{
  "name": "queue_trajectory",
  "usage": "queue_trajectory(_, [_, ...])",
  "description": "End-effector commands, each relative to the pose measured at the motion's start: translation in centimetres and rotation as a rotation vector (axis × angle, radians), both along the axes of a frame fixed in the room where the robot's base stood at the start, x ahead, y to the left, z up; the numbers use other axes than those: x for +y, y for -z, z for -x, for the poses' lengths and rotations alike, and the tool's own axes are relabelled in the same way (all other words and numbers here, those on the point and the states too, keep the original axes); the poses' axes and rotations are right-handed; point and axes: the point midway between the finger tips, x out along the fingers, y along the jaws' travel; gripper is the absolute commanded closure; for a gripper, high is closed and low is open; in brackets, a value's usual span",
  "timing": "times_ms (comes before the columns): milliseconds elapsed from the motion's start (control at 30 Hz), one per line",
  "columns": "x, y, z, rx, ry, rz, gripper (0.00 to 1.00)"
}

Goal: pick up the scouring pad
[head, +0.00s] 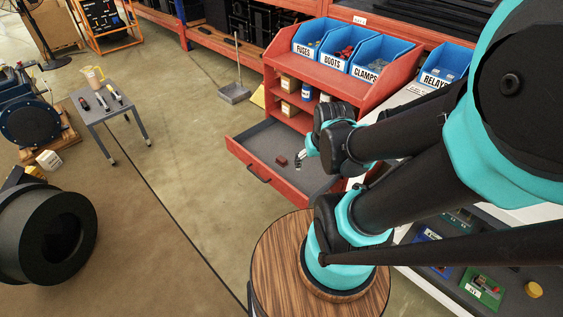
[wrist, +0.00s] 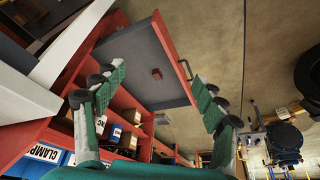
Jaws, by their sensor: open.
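The scouring pad, seen as a small dark red block (head: 282,160), lies on the grey floor of an open red drawer (head: 262,151). In the wrist view the pad (wrist: 157,73) shows between my fingers, with the drawer floor around it. My gripper (head: 302,158) is over the drawer, just right of the pad in the head view. In the wrist view my gripper (wrist: 157,76) has its green-padded fingers spread wide, with nothing between them. It is apart from the pad. Part of the drawer is hidden behind my arm in the head view.
Above the drawer stand red shelves with small boxes (head: 289,84) and blue labelled bins (head: 339,46). The drawer's front wall and handle (head: 258,173) stick out over open floor. A round wooden stool (head: 270,262) and a grey side table (head: 107,107) stand nearby.

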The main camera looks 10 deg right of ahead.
Motion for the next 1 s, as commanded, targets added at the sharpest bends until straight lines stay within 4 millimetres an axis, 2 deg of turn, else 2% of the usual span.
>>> queue_trajectory(67, [0.0,0.0,0.0,0.000,0.000,0.000,0.29])
queue_trajectory(167, [0.0,-0.1,-0.1,0.001,-0.002,0.001,0.40])
queue_trajectory(233, [0.0,-0.3,-0.7,0.005,-0.008,0.003,0.41])
queue_trajectory(367, [0.1,-1.1,-3.2,0.023,-0.039,0.013,0.41])
queue_trajectory(500, [0.3,-1.9,-7.5,0.055,-0.092,0.029,0.41])
queue_trajectory(667, [0.7,-2.0,-12.6,0.093,-0.156,0.047,0.41])
queue_trajectory(867, [1.1,-0.9,-18.9,0.139,-0.235,0.067,0.41])
queue_trajectory(1000, [1.5,0.6,-23.2,0.171,-0.292,0.080,0.41])
